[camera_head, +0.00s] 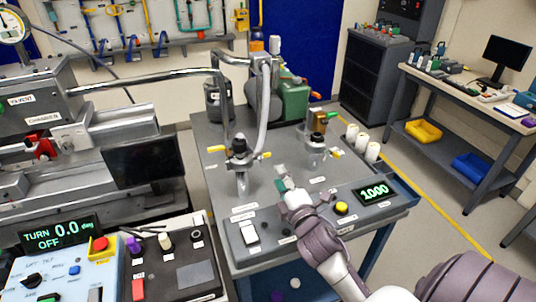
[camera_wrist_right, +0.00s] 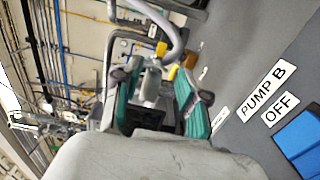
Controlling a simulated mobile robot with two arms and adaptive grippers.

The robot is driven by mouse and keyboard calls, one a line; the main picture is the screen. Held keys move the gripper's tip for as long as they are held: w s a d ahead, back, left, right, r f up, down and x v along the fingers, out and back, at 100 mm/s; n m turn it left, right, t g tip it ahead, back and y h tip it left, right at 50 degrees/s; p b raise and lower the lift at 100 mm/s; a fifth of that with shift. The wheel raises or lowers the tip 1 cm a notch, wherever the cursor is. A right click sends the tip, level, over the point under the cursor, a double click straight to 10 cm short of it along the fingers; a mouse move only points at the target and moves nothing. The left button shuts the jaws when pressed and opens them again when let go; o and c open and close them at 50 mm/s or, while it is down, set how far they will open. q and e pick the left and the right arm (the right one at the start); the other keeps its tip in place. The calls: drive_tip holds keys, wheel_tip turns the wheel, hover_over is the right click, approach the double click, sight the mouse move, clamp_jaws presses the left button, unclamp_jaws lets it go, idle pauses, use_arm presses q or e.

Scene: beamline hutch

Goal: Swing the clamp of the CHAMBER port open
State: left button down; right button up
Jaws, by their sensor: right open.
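A grey metal box at the left carries a CHAMBER label (camera_head: 43,119), and a metal hose (camera_head: 150,78) runs from it to the pump cart. On the cart, a left fitting (camera_head: 239,147) with a dark collar and yellow handles stands upright; a similar right fitting (camera_head: 317,138) stands beyond. I cannot tell which part is the CHAMBER port's clamp, or its state. My right gripper (camera_head: 283,181) is open above the cart top, apart from both fittings. In the right wrist view its teal fingers (camera_wrist_right: 160,98) are spread, with a metal fitting (camera_wrist_right: 151,82) showing beyond. My left gripper is not in view.
The cart (camera_head: 215,185) has a green readout (camera_head: 374,192), a yellow button (camera_head: 342,208) and a white switch (camera_head: 249,231). White cylinders (camera_head: 372,152) stand at its right edge. A control panel (camera_head: 60,272) fills the lower left. The wrist view shows a PUMP B label (camera_wrist_right: 267,88).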

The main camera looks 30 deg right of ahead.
sight(267, 156)
drive_tip(key=p+x, duration=0.1)
drive_tip(key=x, duration=0.8)
drive_tip(key=shift+w, duration=0.2)
drive_tip(key=shift+w+f, duration=0.1)
drive_tip(key=shift+w, duration=0.2)
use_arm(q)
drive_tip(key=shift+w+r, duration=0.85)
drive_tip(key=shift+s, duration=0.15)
use_arm(e)
drive_tip(key=shift+c, duration=0.4)
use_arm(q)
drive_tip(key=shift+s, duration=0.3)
use_arm(e)
clamp_jaws()
